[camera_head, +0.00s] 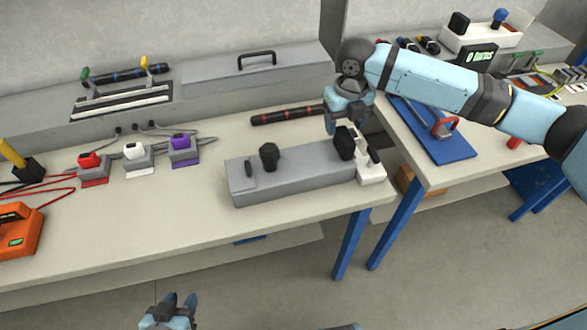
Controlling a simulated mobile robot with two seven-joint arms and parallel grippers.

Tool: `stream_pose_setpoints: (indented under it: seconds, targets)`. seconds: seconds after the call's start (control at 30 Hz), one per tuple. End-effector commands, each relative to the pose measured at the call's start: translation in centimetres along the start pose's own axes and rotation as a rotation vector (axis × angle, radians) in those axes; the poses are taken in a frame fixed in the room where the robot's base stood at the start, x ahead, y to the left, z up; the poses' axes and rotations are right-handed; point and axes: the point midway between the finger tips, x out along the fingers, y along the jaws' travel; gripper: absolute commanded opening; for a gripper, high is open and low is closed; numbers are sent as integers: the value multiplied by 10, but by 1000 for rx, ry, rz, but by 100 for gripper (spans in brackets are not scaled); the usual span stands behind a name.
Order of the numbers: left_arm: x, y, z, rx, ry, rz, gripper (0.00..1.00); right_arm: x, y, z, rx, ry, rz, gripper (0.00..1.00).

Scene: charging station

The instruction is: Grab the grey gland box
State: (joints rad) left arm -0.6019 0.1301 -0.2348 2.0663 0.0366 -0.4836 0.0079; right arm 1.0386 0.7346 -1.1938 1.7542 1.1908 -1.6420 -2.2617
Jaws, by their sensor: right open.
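A long grey box with black fittings on top, which looks like the grey gland box (300,182), lies near the front right edge of the left workbench. A white block (372,172) with black parts stands at its right end. My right gripper (345,120) is open and empty, pointing down above and behind the right end of the box. It appears apart from the box. My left gripper (180,303) is low at the bottom edge, in front of the bench and far from the box. Its fingers are small and partly cut off.
Red, white and purple plugs (183,150) stand on grey blocks at the left. A black and red bar (287,115) lies behind the box. An orange device (18,230) is at the far left. A blue board (430,130) lies on the right bench.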

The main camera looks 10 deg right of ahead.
Motion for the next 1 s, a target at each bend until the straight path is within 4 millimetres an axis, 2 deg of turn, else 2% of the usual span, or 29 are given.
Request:
stream_pose_setpoints:
  seconds: [0.27,0.57,0.8,0.87,1.0]
  targets:
    - [1,2,2,-4,-1,1,38,19,-1,-1,0,1,1,64]
    - [3,6,6,-15,-2,2,38,60,-6,-5,0,1,0,64]
    - [2,6,4,-13,0,3,38,63,-6,-4,0,-1,1,64]
    - [2,5,5,-10,0,3,38,62,-6,-4,0,-1,1,52]
    - [2,3,6,-3,-2,3,38,62,-6,-4,0,-1,1,20]
